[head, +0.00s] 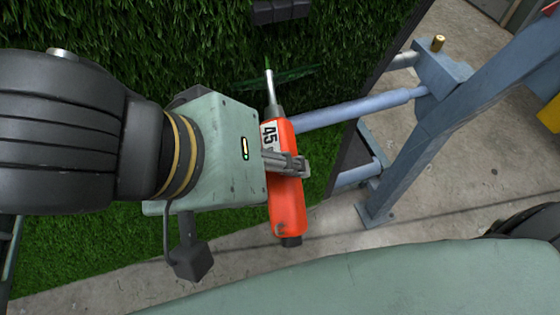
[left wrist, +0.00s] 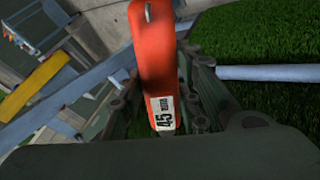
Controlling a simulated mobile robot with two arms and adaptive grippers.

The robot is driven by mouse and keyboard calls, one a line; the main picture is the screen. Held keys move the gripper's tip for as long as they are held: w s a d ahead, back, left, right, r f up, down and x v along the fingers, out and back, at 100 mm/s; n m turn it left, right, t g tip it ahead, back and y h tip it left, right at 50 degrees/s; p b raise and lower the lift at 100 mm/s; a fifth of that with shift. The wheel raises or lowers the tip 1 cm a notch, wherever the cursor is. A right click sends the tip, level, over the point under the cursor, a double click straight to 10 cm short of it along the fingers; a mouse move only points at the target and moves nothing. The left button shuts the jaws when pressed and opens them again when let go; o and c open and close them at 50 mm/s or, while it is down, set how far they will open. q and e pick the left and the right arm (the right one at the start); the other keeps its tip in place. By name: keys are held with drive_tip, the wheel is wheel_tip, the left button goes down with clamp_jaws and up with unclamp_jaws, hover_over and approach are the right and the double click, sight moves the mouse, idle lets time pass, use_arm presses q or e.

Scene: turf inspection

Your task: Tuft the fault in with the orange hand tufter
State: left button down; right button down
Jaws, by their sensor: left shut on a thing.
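The orange hand tufter (head: 287,205) has a white label reading 45 and a metal needle end pointing up the picture. My left gripper (head: 290,165) is shut around the tufter's body. In the left wrist view the tufter (left wrist: 153,60) stands between the fingers of my left gripper (left wrist: 165,100). The needle tip is close to a darker green streak on the turf, the likely fault (head: 285,77); I cannot tell whether it touches. The green turf (head: 190,30) fills the upper left. My right gripper is not in view.
A blue-grey steel frame (head: 455,105) with rollers (head: 355,109) stands at the turf's right edge. A small brass piece (head: 438,43) sits on it. A dark block (head: 280,11) lies at the top of the turf. Concrete floor (head: 440,190) is bare at right.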

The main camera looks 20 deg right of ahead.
sight(266, 119)
use_arm(q)
drive_tip(key=shift+s+d+r, duration=0.1)
drive_tip(key=shift+s+r, duration=0.15)
drive_tip(key=shift+r, duration=0.1)
drive_tip(key=shift+w+r+p, duration=0.25)
drive_tip(key=shift+w+p, duration=0.2)
drive_tip(key=shift+w, duration=0.05)
drive_tip(key=w, duration=0.2)
drive_tip(key=w+r, duration=0.1)
drive_tip(key=w, duration=0.1)
drive_tip(key=shift+w, duration=0.2)
drive_tip(key=shift+w+r, duration=0.25)
drive_tip(key=shift+w, duration=0.6)
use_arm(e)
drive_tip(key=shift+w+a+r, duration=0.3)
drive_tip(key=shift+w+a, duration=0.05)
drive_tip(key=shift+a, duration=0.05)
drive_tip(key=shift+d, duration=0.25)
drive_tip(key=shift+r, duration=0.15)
use_arm(q)
drive_tip(key=shift+a+r, duration=0.1)
drive_tip(key=shift+a, duration=0.1)
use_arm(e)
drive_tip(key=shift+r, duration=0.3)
use_arm(q)
drive_tip(key=shift+w+p, duration=0.4)
drive_tip(key=shift+w, duration=0.05)
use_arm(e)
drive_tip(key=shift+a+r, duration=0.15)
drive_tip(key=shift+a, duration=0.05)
